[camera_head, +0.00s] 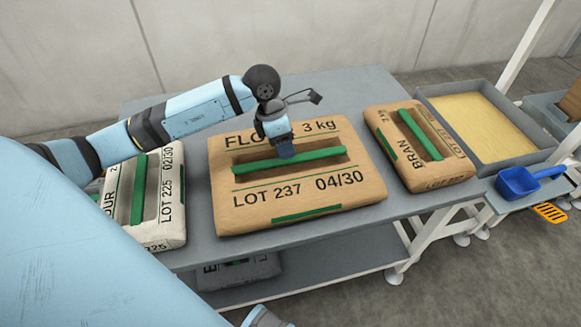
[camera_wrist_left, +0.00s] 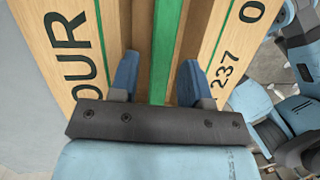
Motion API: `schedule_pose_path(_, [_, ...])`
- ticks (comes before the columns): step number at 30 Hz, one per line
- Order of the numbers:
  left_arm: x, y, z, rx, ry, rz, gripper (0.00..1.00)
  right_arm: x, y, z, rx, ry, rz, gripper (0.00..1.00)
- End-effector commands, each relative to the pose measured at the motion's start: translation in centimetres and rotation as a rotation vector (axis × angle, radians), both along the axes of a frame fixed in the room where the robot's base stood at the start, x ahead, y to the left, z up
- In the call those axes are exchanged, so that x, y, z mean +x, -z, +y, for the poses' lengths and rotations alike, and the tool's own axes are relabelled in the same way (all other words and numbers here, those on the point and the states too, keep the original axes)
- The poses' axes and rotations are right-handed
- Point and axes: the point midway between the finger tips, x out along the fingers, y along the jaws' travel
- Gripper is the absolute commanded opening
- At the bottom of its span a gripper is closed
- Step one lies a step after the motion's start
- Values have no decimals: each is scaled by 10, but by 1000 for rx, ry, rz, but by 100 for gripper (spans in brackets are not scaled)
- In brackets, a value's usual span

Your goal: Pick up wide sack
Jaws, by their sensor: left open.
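The wide sack (camera_head: 345,195) is brown, marked FLOUR 3 kg, LOT 237 04/30, and lies flat in the middle of the table. A green handle strip (camera_head: 318,157) crosses a recess in its top. My left gripper (camera_head: 286,150) is over this strip, near its middle. In the left wrist view, the open left gripper (camera_wrist_left: 158,75) has one blue finger on each side of the green strip (camera_wrist_left: 166,45), with a gap to each. The gripper hides part of the FLOUR lettering. My right gripper is not in view.
A white sack (camera_head: 170,232) lies left on the grey table (camera_head: 345,85), partly behind my arm. A smaller brown BRAN sack (camera_head: 450,165) lies right. Beyond are a grey tray (camera_head: 437,98) of yellowish material and a blue scoop (camera_head: 517,183). A dark sack (camera_head: 240,272) is on the lower shelf.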

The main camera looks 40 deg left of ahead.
Motion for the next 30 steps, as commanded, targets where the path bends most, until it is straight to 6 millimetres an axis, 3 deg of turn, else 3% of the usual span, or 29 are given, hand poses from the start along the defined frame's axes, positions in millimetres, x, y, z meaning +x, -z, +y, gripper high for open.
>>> schedule_pose_path(12, [0, 48, -15, -1, -1, 3, 43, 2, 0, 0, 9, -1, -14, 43])
schedule_pose_path(20, [1, 50, -16, -1, 0, 1, 43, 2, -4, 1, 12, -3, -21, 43])
schedule_pose_path(25, [1, 50, -16, -1, 0, 1, 4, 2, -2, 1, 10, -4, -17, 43])
schedule_pose_path(26, [1, 50, -16, -1, 0, 1, 0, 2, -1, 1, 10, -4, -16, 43])
schedule_pose_path(30, [1, 50, -16, -1, 1, 0, 0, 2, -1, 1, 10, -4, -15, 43])
